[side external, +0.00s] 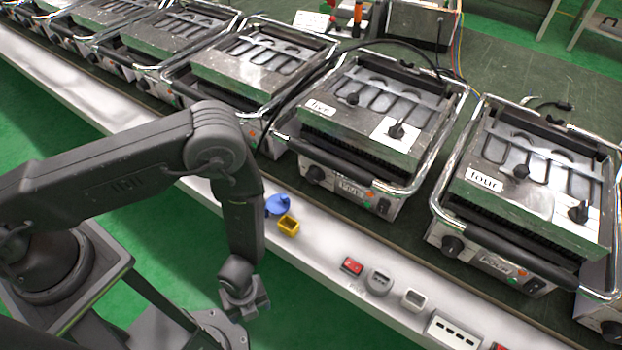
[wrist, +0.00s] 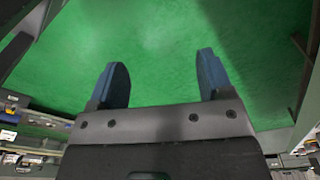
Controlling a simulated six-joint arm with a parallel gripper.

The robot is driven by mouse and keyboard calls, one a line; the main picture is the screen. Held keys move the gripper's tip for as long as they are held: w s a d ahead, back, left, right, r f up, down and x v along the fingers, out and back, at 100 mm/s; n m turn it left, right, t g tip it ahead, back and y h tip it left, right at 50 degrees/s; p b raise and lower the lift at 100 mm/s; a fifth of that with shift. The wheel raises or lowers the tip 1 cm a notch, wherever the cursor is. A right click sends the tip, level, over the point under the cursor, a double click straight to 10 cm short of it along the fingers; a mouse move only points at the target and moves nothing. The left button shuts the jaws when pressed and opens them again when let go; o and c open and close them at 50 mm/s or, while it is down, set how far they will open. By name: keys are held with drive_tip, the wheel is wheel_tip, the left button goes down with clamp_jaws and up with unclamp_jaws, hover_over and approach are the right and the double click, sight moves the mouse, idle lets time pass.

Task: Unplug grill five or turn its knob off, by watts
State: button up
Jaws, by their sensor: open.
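Grill five (side external: 410,128) stands on the bench in the side external view, with "five" labels on its lid and front. A black knob (side external: 315,174) sits on its front left, and a small coloured switch (side external: 370,196) is near its front right. A black cable (side external: 395,43) loops behind and along its left side; I cannot tell where its ends go. No watt reading is legible. My gripper (wrist: 160,82) is open and empty over the green floor in the wrist view. In the side external view it hangs in front of the bench, apart from grill five.
Grill four (side external: 530,165) stands to the right, with a loose black cord (side external: 550,103) behind it. More grills line the left. The white front ledge holds a blue piece (side external: 278,205), a yellow block (side external: 288,225), a red switch (side external: 352,265) and a socket strip (side external: 455,332).

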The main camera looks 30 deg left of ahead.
drive_tip(key=w+a+m+t+y, duration=0.1)
drive_tip(key=w+a+m+y, duration=0.1)
drive_tip(key=a+m+y, duration=0.35)
drive_tip(key=m+t+h, duration=0.3)
drive_tip(key=m+t, duration=1.1)
approach(312, 178)
drive_tip(key=shift+n+y, duration=0.25)
drive_tip(key=x, duration=0.9)
drive_tip(key=shift+w+d+f, duration=0.15)
drive_tip(key=shift+w, duration=0.15)
drive_tip(key=shift+c, duration=0.2)
drive_tip(key=c, duration=0.9)
